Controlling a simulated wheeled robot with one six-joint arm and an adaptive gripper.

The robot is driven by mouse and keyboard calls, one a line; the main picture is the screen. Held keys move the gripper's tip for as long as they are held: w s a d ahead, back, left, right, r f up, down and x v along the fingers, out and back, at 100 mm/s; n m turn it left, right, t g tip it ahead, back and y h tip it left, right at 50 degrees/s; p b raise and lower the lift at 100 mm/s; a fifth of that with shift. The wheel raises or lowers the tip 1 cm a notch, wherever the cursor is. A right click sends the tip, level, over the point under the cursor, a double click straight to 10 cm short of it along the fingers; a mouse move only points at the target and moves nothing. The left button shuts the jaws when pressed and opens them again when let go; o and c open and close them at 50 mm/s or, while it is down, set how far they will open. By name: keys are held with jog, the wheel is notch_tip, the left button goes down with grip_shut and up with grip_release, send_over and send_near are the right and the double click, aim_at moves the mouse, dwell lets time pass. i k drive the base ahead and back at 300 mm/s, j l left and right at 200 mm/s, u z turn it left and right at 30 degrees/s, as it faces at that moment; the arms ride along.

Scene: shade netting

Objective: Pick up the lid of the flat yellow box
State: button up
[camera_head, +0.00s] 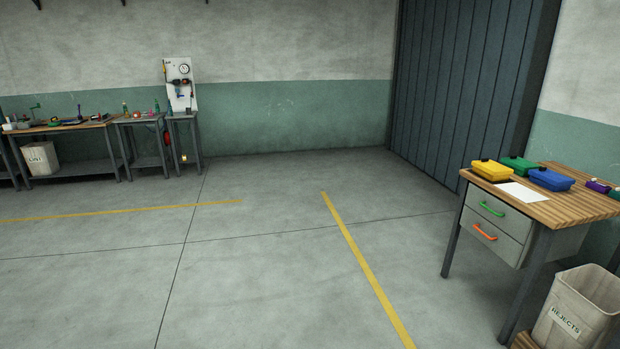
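A flat yellow box (491,171) sits on the left back part of the wooden-topped workbench at the right. Its yellow lid (490,166) appears to be on it, with a small dark knob or handle on top. A green box (518,165) and a blue box (550,180) stand beside it to the right. My gripper is not in view.
A white sheet (522,193) lies in front of the boxes. The workbench (558,211) has two drawers with green and orange handles. A bin marked REJECTS (578,310) stands at its right front. Open floor (250,270) lies left; other benches (75,125) line the far wall.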

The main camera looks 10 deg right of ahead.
aim_at(490, 167)
jog(key=i, duration=1.8)
jog(key=i+j+z, duration=0.15)
jog(key=i+z, duration=0.3)
jog(key=i, duration=0.25)
jog(key=i+j+z, duration=0.45)
jog(key=i, duration=0.2)
jog(key=i+j+z, duration=0.95)
jog(key=j, duration=0.45)
jog(key=i, duration=0.1)
